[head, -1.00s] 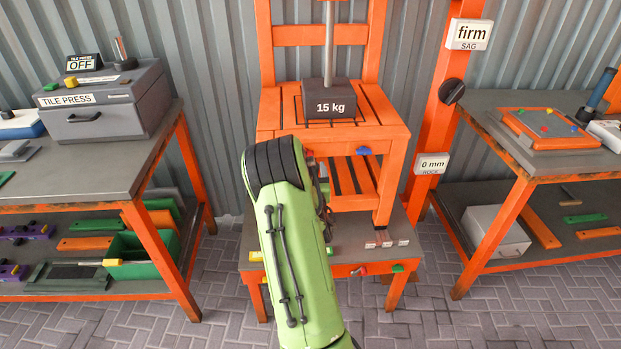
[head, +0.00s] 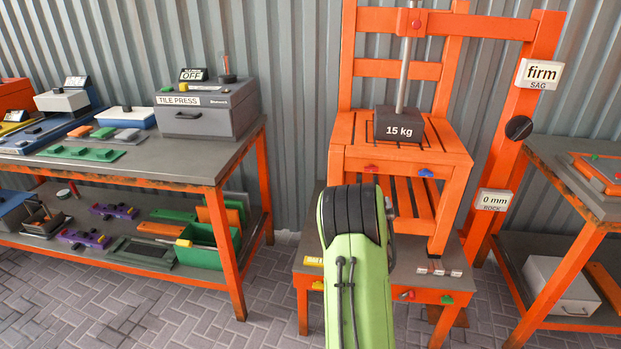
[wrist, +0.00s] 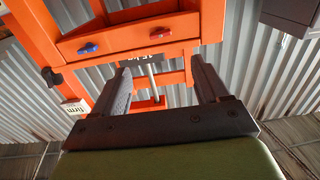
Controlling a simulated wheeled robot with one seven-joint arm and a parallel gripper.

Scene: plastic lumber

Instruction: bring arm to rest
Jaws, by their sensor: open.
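My green arm (head: 357,285) rises in the lower middle of the head view, in front of the orange chair (head: 400,157) on its stand. In the wrist view my gripper (wrist: 160,82) is open, with its two dark fingers apart and nothing between them. Beyond the fingers the orange chair (wrist: 140,34) shows with a blue and a red knob on its edge. The gripper's fingers are hidden behind the arm in the head view.
A 15 kg weight (head: 400,125) rests on the chair seat. A bench (head: 190,158) with the tile press (head: 207,108) stands at left, another bench (head: 580,175) at right. An orange post (head: 507,150) carries the "firm" sign (head: 539,74). Paved floor is clear in front.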

